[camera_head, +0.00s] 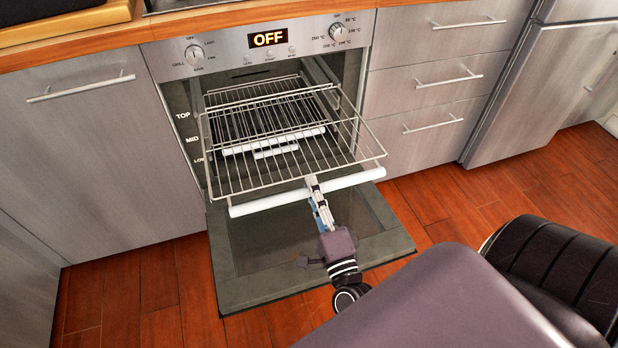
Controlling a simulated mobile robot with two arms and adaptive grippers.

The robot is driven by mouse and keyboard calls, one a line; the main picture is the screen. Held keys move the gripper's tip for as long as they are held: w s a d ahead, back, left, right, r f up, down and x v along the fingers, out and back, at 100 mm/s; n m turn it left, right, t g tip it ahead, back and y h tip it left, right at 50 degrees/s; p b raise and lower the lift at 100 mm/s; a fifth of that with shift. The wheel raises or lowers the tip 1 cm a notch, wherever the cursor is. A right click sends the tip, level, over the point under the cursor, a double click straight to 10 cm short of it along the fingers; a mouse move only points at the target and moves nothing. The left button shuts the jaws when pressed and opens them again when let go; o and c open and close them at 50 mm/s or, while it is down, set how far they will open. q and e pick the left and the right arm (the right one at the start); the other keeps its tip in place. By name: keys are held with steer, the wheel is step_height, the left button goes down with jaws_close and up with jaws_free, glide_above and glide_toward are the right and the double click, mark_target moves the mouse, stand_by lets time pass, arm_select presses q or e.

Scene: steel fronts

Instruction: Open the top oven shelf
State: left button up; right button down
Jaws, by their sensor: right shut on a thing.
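The oven (264,52) has its door (240,282) folded down and open. The top oven shelf (236,178) is a wire rack that sticks far out of the oven over the open door. A white bar handle (262,204) runs along its front edge. My right gripper (314,186) is shut on this handle near its middle. Lower racks with a white front bar (240,147) sit further back inside the oven. My left gripper is not in view.
Steel cabinet fronts stand to the left (90,150) and drawers to the right (420,145), all shut. The oven display (270,39) reads OFF. Wooden floor (470,205) lies clear to the right of the door.

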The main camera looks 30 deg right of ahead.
steer(key=shift+s+a, duration=0.1)
steer(key=shift+s, duration=0.1)
steer(key=c, duration=1.8)
jaws_free()
steer(key=v, duration=1.2)
